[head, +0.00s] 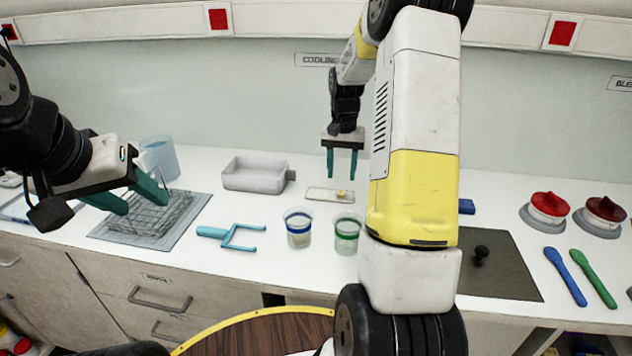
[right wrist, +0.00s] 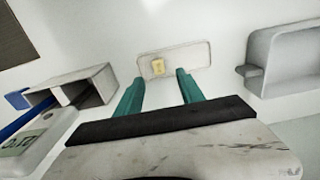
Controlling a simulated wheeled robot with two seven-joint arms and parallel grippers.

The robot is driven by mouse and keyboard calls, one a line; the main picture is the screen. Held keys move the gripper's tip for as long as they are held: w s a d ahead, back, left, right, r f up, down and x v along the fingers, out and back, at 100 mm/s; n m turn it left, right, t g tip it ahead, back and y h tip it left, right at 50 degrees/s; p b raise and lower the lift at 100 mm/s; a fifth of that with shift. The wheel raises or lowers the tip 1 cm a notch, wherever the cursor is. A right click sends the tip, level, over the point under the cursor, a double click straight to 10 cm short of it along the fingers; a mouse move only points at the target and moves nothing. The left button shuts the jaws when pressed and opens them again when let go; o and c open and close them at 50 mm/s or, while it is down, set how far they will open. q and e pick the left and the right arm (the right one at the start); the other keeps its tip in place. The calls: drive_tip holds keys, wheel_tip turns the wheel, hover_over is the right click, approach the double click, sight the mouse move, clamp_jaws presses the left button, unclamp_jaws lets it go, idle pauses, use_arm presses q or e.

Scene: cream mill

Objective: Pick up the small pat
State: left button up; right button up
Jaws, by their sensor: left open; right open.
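In the right wrist view the pat shows between and beyond the two fingertips (right wrist: 160,78). My left gripper (head: 143,200) is open at the left, over a wire rack (head: 178,212); whether it touches the rack is unclear.
Two cups, blue-banded (head: 298,230) and green-banded (head: 346,236), stand in front of the tray. A grey bin (head: 254,175) is left of it, and a blue forked tool (head: 235,235) lies further forward. A dark mat (head: 505,272), spatulas and red-topped pots are at the right.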

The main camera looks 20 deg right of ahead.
sight(341, 196)
wheel_tip(341, 196, down, 6)
drive_tip(key=shift+s+r, duration=0.1)
clamp_jaws()
